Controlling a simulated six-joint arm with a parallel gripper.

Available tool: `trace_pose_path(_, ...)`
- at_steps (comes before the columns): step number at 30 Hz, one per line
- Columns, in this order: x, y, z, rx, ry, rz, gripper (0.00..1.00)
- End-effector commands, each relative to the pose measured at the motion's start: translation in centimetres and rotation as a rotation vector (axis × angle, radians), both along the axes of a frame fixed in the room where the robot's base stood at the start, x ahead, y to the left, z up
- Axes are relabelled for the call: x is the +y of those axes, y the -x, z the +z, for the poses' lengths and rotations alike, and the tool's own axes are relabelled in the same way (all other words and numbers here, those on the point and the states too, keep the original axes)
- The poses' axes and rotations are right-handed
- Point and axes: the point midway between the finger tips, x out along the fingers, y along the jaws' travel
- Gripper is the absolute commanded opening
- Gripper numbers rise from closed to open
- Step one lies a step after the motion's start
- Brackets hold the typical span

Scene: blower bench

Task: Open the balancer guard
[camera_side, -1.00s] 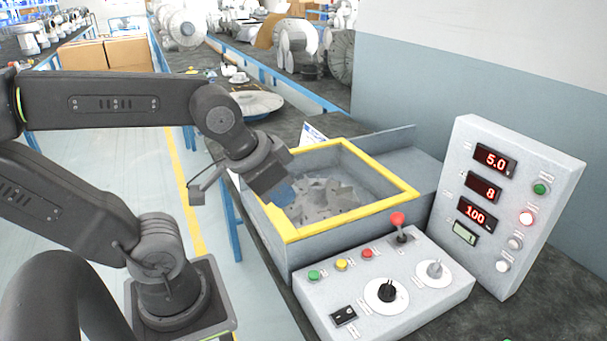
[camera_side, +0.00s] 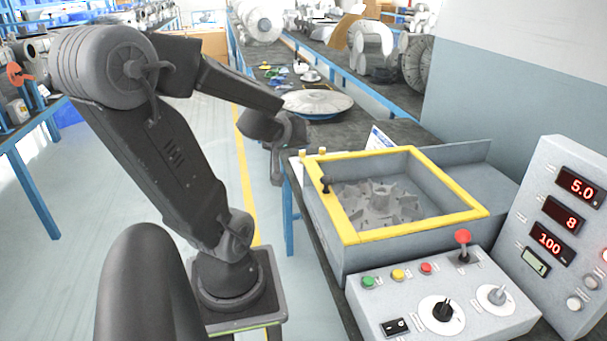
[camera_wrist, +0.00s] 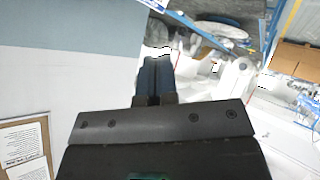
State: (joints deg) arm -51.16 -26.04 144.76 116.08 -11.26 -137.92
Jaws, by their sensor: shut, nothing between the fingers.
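The balancer guard (camera_side: 362,237) is a yellow frame lying flat on top of the grey balancer box (camera_side: 333,240) in the side view. A black knob handle (camera_side: 326,185) stands on its left edge. A grey finned rotor (camera_side: 382,203) shows inside the frame. My gripper (camera_wrist: 155,75) is shut and empty; its blue fingers are together in the wrist view. In the side view my wrist is left of and behind the box, apart from the guard; the fingertips are hard to make out there. The wrist view does not show the guard.
A control panel (camera_side: 440,305) with buttons, knobs and a red-topped lever (camera_side: 463,240) stands in front of the box. A display console (camera_side: 560,240) stands at the right. A grey disc (camera_side: 317,103) lies on the bench behind my wrist. The floor to the left is open.

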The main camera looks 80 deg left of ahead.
Motion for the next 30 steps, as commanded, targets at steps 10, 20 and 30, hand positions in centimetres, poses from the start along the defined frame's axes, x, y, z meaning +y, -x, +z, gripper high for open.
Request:
trace_pose_path(10, 1.1, 6.6, -4.1, 0.119, 0.361, 0.174, 0.00)
trace_pose_path(20, 1.8, 6.0, -6.1, 0.136, 0.391, 0.193, 0.00)
trace_pose_path(30, 3.5, 4.0, -9.5, 0.133, 0.390, 0.195, 0.00)
